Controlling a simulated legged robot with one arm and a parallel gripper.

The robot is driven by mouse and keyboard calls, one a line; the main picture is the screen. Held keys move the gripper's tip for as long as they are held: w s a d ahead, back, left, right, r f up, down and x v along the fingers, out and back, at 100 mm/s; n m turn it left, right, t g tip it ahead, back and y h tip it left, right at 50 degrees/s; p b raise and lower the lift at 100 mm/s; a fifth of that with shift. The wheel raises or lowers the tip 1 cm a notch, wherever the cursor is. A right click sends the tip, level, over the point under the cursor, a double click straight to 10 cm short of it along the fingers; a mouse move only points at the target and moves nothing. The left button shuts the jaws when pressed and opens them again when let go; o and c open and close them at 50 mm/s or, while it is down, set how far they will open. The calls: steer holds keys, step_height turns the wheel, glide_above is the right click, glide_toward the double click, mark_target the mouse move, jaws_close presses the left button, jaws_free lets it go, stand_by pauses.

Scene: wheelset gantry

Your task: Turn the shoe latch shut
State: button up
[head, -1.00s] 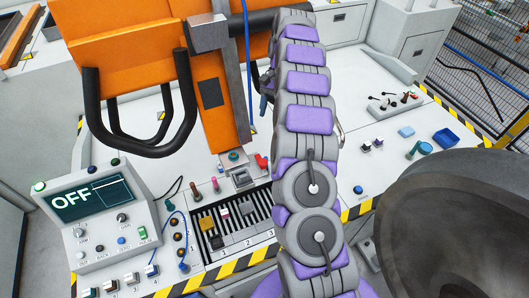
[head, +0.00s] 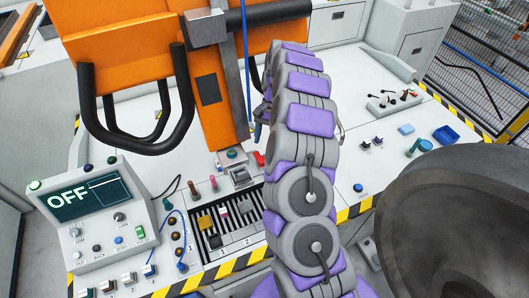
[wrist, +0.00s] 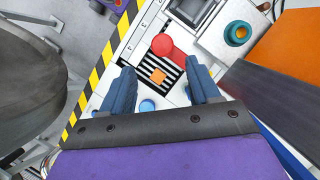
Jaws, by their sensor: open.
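A red lever with a round red knob (wrist: 162,44) lies just beyond my fingertips in the wrist view; it looks like the shoe latch. In the head view a small part of the red lever (head: 259,158) shows at the left edge of my arm. My gripper (wrist: 160,66) is open, with its two blue fingers apart and nothing held. An orange square (wrist: 158,76) on a black-and-white slotted panel shows between the fingers. In the head view my arm hides most of the gripper and the area right of the lever.
An orange frame with black handles (head: 150,100) stands behind the console. A control box reading OFF (head: 95,205) is at the left. The slotted tray (head: 228,225) lies below the lever. A teal button (wrist: 237,33) sits to the right in the wrist view.

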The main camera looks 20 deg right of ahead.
mark_target(262, 158)
steer(key=x, duration=0.2)
steer(key=a+x, duration=0.1)
steer(key=x, duration=0.2)
steer(key=shift+a, duration=0.1)
steer(key=shift+s+a+f, duration=0.1)
steer(key=shift+f, duration=0.35)
steer(key=shift+d+f, duration=0.1)
steer(key=shift+d, duration=0.3)
steer(key=shift+c, duration=0.4)
steer(key=shift+a, duration=0.25)
steer(key=c, duration=1)
steer(key=shift+o, duration=0.2)
